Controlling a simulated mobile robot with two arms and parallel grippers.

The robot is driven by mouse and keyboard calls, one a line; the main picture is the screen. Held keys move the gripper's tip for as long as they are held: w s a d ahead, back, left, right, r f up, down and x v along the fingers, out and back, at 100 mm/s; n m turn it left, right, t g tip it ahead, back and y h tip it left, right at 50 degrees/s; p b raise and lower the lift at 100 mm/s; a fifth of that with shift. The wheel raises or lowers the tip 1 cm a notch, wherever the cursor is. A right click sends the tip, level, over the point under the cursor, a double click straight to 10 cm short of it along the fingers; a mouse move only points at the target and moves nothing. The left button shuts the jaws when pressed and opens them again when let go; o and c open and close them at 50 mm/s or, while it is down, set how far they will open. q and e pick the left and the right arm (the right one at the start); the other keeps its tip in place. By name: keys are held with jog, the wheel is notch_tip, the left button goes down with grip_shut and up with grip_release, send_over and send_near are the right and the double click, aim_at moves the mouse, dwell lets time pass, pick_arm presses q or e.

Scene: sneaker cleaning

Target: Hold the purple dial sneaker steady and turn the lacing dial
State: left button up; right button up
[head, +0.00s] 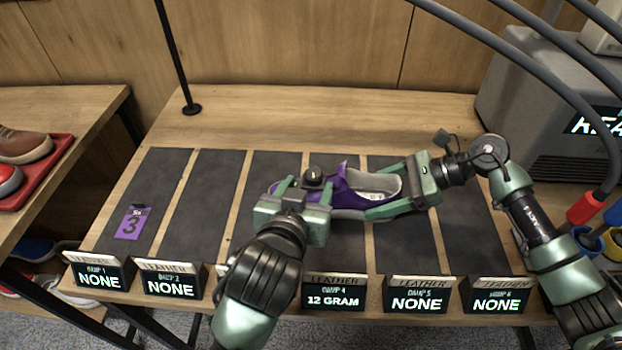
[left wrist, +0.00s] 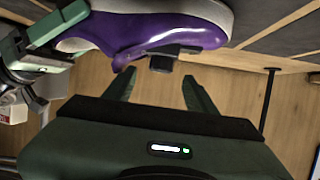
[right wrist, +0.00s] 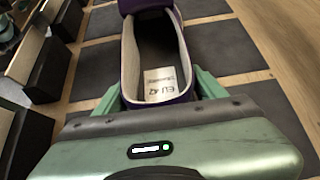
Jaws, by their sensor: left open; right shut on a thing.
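The purple sneaker (head: 342,187) with a pale sole lies sideways across the dark mats on the bench, toe to the left. It also shows in the left wrist view (left wrist: 150,28) and the right wrist view (right wrist: 153,60). Its black lacing dial (head: 314,174) has a small yellow mark on top; the dial also shows in the left wrist view (left wrist: 162,62). My right gripper (head: 385,194) is shut on the sneaker's heel end, one finger on each side. My left gripper (head: 303,187) is open at the dial, its fingers pointing toward it; contact is unclear.
Small display boxes line the front edge; one reads 12 GRAM (head: 333,293), others NONE (head: 100,278). A purple card marked 3 (head: 132,222) lies on the left mat. A grey machine (head: 545,110) stands back right. A black pole (head: 190,107) rises at the back left.

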pick_arm(q)
jog(key=shift+v, duration=1.5)
jog(key=shift+a+f, duration=0.1)
jog(key=shift+a, duration=0.05)
pick_arm(e)
jog(key=o, duration=1.8)
jog(key=shift+c, duration=0.2)
jog(key=v, duration=0.7)
jog(key=shift+d+r, duration=0.15)
jog(key=shift+d, duration=0.1)
